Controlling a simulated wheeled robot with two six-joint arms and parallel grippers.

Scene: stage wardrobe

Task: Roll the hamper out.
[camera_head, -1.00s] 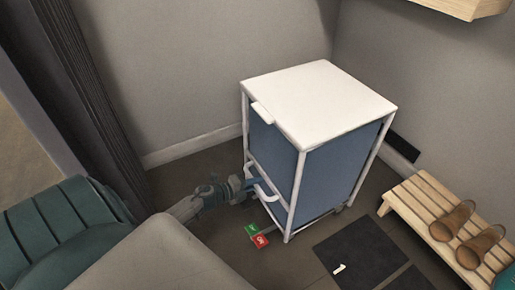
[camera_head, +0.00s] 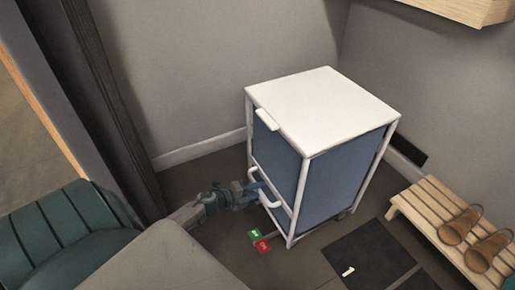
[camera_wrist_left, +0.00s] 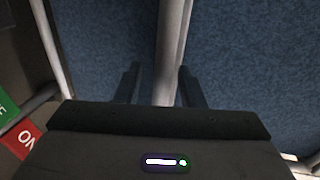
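The hamper (camera_head: 340,180) stands upright in the corner, with a white lid (camera_head: 325,105), a white frame and blue sides. A white bar handle (camera_head: 277,197) sticks out from its front. My left gripper (camera_head: 258,188) is at this handle. In the left wrist view its two fingers (camera_wrist_left: 160,85) are apart, with a white bar (camera_wrist_left: 170,60) running between them and a gap on the bar's left. A green tag (camera_head: 254,233) and a red tag (camera_head: 263,246) sit low at the hamper's front; the red one reads "ON". My right gripper is out of view.
A slatted wooden rack (camera_head: 430,215) with brown shoes (camera_head: 460,226) stands to the right. A dark floor mat (camera_head: 365,255) marked "1" lies in front of it. A green ribbed seat (camera_head: 60,230) and a dark curtain (camera_head: 105,110) are at the left. A wooden shelf (camera_head: 465,10) juts out top right.

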